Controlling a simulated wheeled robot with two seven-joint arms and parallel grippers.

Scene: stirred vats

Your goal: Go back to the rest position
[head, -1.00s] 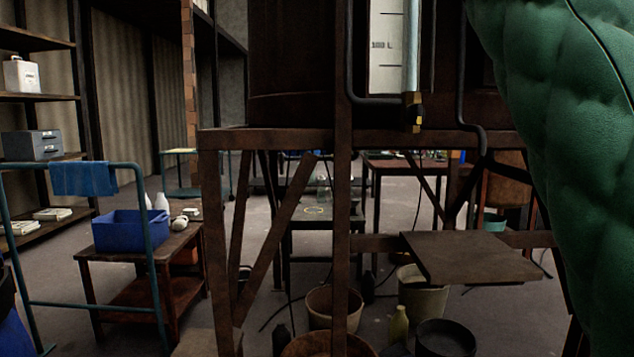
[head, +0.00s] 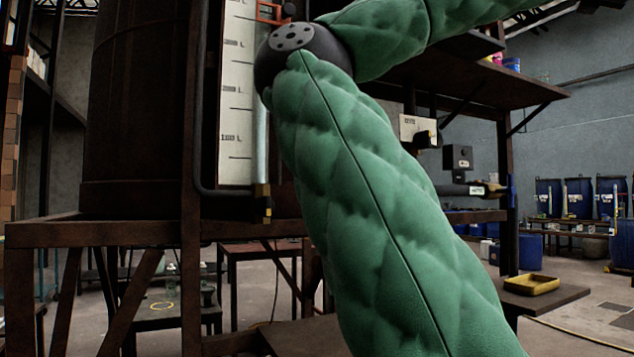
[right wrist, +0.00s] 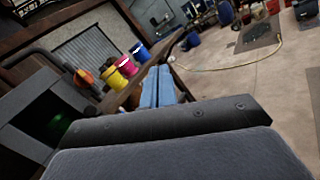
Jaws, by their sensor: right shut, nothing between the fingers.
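My right arm, in a green quilted sleeve, crosses the middle of the head view. It rises from the bottom to a dark round joint, then runs out at the top right. Its gripper is outside the head view. In the right wrist view my right gripper (right wrist: 158,88) shows as two light blue fingers side by side, shut with nothing between them. Yellow, pink and blue buckets stand on a shelf left of the fingers in that picture. My left gripper is in neither view.
A rusty vat (head: 135,110) with a white level scale (head: 237,90) stands on a steel frame behind my arm. A yellow tray (head: 531,284) lies on a low board at right. Blue drums (head: 578,197) stand farther back. Open floor (right wrist: 235,75) shows in the right wrist view.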

